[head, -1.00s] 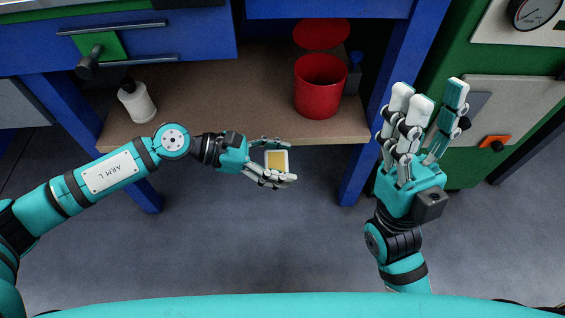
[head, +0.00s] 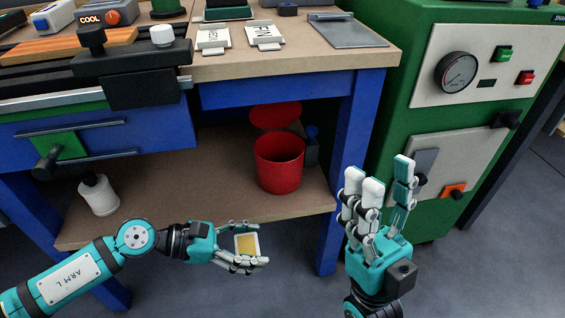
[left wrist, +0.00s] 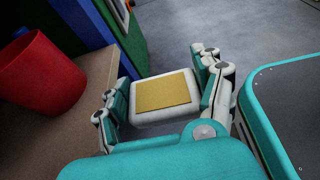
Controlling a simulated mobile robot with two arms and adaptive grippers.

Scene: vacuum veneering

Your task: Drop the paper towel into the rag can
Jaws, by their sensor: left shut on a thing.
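The paper towel (head: 246,244) is a white pad with a yellow-tan patch on its face. My left gripper (head: 240,246) is shut on it, in front of the lower shelf's front edge. The towel also shows between the fingers in the left wrist view (left wrist: 166,94). The red rag can (head: 279,165) stands on the shelf, up and to the right of the towel in the head view, with its round red lid (head: 275,116) raised behind it. In the left wrist view the can (left wrist: 42,74) is at the left, apart from the gripper. My right gripper (head: 378,190) is open and empty, fingers pointing up.
A white bottle (head: 98,195) stands at the left of the wooden shelf (head: 190,190). A dark bottle (head: 311,147) stands beside the can. A blue bench leg (head: 349,170) rises right of the can. The bench top overhangs the shelf. A green cabinet (head: 410,110) stands at the right.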

